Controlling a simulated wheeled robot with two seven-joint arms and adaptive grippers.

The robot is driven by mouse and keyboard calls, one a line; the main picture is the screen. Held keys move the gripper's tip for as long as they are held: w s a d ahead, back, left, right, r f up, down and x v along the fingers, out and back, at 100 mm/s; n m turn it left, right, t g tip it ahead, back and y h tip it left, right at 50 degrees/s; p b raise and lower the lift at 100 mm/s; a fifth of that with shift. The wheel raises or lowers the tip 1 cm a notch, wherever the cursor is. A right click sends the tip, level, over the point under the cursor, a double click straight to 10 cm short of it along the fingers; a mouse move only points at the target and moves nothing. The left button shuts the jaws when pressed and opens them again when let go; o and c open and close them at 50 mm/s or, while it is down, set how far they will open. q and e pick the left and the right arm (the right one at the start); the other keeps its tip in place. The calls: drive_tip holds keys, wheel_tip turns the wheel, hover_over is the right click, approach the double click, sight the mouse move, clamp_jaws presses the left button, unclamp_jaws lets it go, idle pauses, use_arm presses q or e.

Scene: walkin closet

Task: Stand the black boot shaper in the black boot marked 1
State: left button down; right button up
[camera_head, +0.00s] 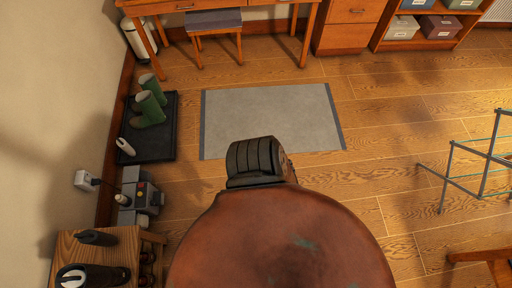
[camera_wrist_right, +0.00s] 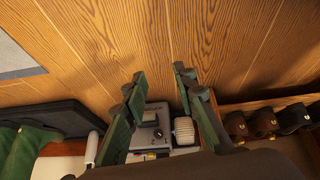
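In the head view, a small wooden bench (camera_head: 66,246) stands at the lower left, cut by the frame edge. On it is a black boot (camera_head: 104,277) with a pale ring at its opening; I cannot read a mark on it. Behind it lies a smaller dark object (camera_head: 97,237), which looks like the black boot shaper. In the right wrist view, my right gripper (camera_wrist_right: 159,78) is open, with nothing between its green fingers. It is above the floor near a grey machine. The boot and shaper are not clearly seen there. My left gripper is not in view.
A grey machine (camera_head: 145,197) stands between tray and bench. Brown shoes (camera_wrist_right: 262,120) sit in a rack. A wire frame (camera_head: 480,170) is at right. The grey mat (camera_head: 270,115) is clear.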

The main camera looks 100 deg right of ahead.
drive_tip(key=s+a+f+g, duration=0.1)
drive_tip(key=s+f+g, duration=0.1)
drive_tip(key=s, duration=0.7)
drive_tip(key=s+a+f+g, duration=0.2)
drive_tip(key=s, duration=0.7)
drive_tip(key=s+a+f+g, duration=0.2)
drive_tip(key=s, duration=0.7)
drive_tip(key=shift+s+f, duration=0.25)
